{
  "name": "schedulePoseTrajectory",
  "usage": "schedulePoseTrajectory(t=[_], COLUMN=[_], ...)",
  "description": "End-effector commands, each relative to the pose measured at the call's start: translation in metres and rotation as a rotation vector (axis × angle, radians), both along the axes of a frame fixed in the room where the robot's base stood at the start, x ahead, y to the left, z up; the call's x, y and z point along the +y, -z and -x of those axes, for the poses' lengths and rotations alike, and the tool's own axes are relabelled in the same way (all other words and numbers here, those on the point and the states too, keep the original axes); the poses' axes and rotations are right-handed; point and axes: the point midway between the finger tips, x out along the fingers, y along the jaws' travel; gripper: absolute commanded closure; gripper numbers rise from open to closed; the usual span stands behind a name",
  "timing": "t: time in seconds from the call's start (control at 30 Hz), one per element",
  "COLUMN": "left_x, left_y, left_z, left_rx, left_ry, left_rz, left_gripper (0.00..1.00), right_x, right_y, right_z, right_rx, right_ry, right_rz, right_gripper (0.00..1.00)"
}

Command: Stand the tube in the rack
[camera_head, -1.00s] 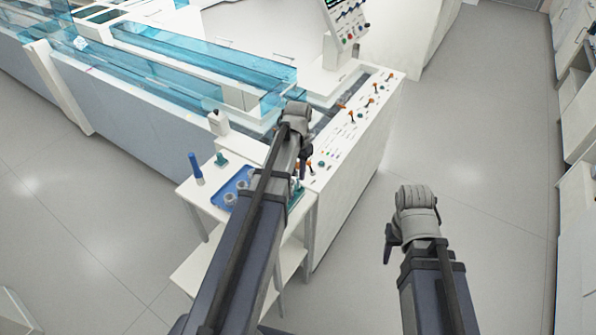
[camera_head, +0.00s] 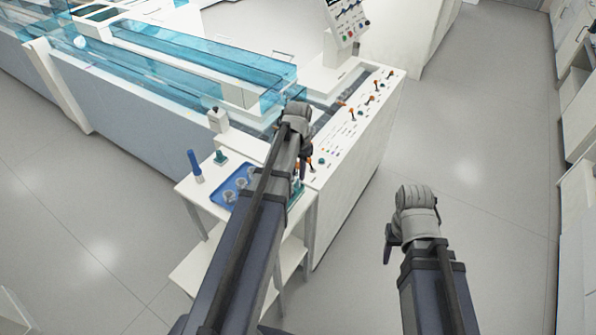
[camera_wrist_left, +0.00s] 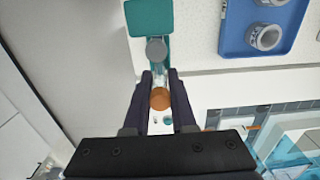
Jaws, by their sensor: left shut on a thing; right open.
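My left gripper (camera_head: 304,168) points down over the near right corner of the white side table, beside the machine's control panel. In the left wrist view my left gripper (camera_wrist_left: 160,88) is shut on the tube, whose round orange end (camera_wrist_left: 160,99) shows between the fingers. A teal piece with a grey round part, likely the rack (camera_wrist_left: 150,16), lies just beyond the fingertips. In the head view the teal rack (camera_head: 297,192) is partly hidden by my left arm. I cannot tell whether the tube touches it. My right gripper (camera_head: 388,243) is open and empty over the floor.
A blue tray (camera_head: 218,198) with grey rings lies on the side table, also in the left wrist view (camera_wrist_left: 232,40). A blue-topped marker-like item (camera_head: 194,165) and a teal stand (camera_head: 220,157) are near it. The control panel (camera_head: 345,150) with orange levers stands close right.

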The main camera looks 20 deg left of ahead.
Motion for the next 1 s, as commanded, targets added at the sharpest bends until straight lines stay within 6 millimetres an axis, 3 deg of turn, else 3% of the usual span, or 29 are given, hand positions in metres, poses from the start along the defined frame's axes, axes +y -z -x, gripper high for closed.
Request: schedulePoseTrajectory(t=[0.6, 0.63, 0.9, 1.0], left_x=[0.0, 0.0, 0.0, 0.0], left_y=[0.0101, 0.0101, 0.0101, 0.0101], left_z=[0.0, 0.0, 0.0, 0.0], left_rx=[0.0, 0.0, 0.0, 0.0], left_ry=[0.0, 0.0, 0.0, 0.0], left_rz=[0.0, 0.0, 0.0, 0.0], left_gripper=[1.0, 0.73, 0.42, 0.41], right_x=[0.0, 0.0, 0.0, 0.0], right_y=[0.0101, 0.0101, 0.0101, 0.0101], right_z=[0.0, 0.0, 0.0, 0.0], right_rx=[0.0, 0.0, 0.0, 0.0], right_ry=[0.0, 0.0, 0.0, 0.0], right_rz=[0.0, 0.0, 0.0, 0.0], right_gripper=[0.47, 0.47, 0.47, 0.47])
